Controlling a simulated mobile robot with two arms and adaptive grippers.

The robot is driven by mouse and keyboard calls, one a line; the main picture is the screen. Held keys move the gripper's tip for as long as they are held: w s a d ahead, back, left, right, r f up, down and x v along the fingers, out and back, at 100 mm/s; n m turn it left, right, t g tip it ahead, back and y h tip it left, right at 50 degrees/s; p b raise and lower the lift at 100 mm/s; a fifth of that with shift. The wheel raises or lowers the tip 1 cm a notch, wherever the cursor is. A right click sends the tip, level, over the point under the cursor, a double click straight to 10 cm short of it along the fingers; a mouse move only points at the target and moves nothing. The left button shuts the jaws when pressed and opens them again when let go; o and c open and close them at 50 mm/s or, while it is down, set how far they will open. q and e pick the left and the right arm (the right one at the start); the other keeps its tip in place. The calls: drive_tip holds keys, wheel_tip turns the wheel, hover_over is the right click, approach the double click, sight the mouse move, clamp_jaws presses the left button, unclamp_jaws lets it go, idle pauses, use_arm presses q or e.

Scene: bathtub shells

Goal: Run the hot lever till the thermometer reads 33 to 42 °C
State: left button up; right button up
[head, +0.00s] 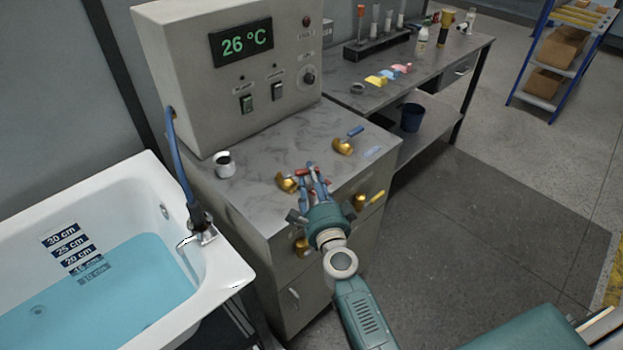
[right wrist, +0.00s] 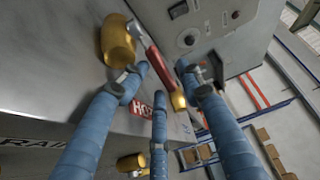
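The thermometer display (head: 241,42) on the grey control box reads 26 °C in green. The hot lever has a red handle on a brass valve (head: 287,183); in the right wrist view its red handle (right wrist: 155,62) runs beside the brass body, near a red HOT label (right wrist: 140,107). My right gripper (head: 316,180) is at this lever, its blue fingers spread around the handle, which lies between them; I cannot tell whether they touch it. The blue-handled lever (head: 345,144) stands farther back. My left gripper is out of view.
The white bathtub (head: 150,185) at left holds blue water (head: 120,290), near the lower marks of the depth scale. A spout (head: 200,232) sits on its rim. A white cup (head: 223,164) stands on the cabinet top. Brass valves (head: 302,245) stick out of the cabinet front.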

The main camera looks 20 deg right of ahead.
drive_tip(key=s, duration=0.8)
drive_tip(key=shift+a, duration=0.45)
